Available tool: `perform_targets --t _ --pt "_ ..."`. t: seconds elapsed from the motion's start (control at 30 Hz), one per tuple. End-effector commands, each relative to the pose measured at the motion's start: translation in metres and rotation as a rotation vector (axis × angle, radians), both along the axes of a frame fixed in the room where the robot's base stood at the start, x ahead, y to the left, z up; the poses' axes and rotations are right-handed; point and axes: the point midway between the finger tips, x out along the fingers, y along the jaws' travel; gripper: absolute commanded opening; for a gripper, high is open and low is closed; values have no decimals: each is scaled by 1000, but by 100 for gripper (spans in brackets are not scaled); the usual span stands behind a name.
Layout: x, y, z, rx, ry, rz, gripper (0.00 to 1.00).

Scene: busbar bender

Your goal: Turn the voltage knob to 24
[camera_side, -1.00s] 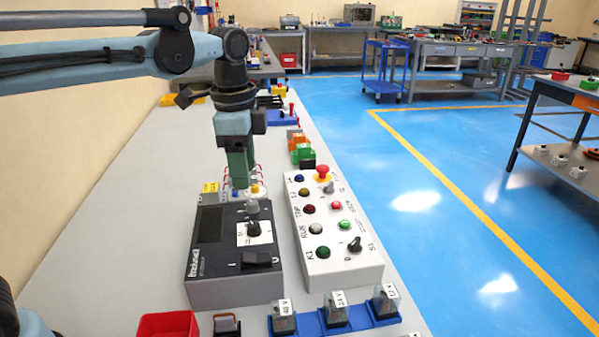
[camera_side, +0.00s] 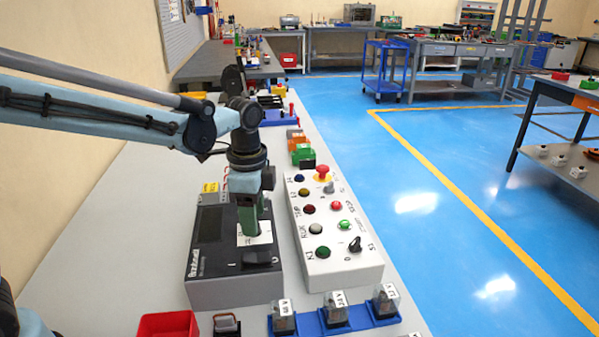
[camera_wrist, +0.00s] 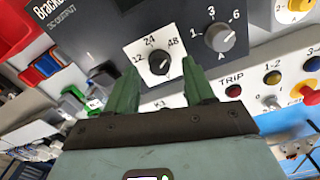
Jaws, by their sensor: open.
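The voltage knob (camera_wrist: 159,64) is a small black knob on a white plate (camera_wrist: 141,52) marked 12, 24 and 48. Its pointer setting is too small to read surely. My gripper (camera_wrist: 158,68) is open, with one green finger to each side of the knob in the wrist view. I cannot tell how far the fingertips stand above the panel. In the side view my gripper (camera_side: 248,222) points down over the dark power supply box (camera_side: 209,255) and hides the knob; part of the white plate (camera_side: 264,236) shows beside it.
A grey selector knob (camera_wrist: 219,37) marked 1, 3, 6 sits close to the right finger. A light control box (camera_side: 341,271) with buttons and switches stands just right of the supply. A red bin (camera_side: 168,324) and relays in a blue holder (camera_side: 309,324) lie in front.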

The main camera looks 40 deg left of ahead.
Motion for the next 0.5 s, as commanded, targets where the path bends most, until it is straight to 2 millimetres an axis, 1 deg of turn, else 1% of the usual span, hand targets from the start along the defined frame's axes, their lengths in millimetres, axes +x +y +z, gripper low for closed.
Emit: perform_targets --t 0.1,0.2,0.47,0.5 --pt "0 0 -9 0 0 0 53" --pt "0 0 -13 0 0 0 53" --pt "0 0 -14 0 0 0 53" --pt "0 0 -14 0 0 0 52"
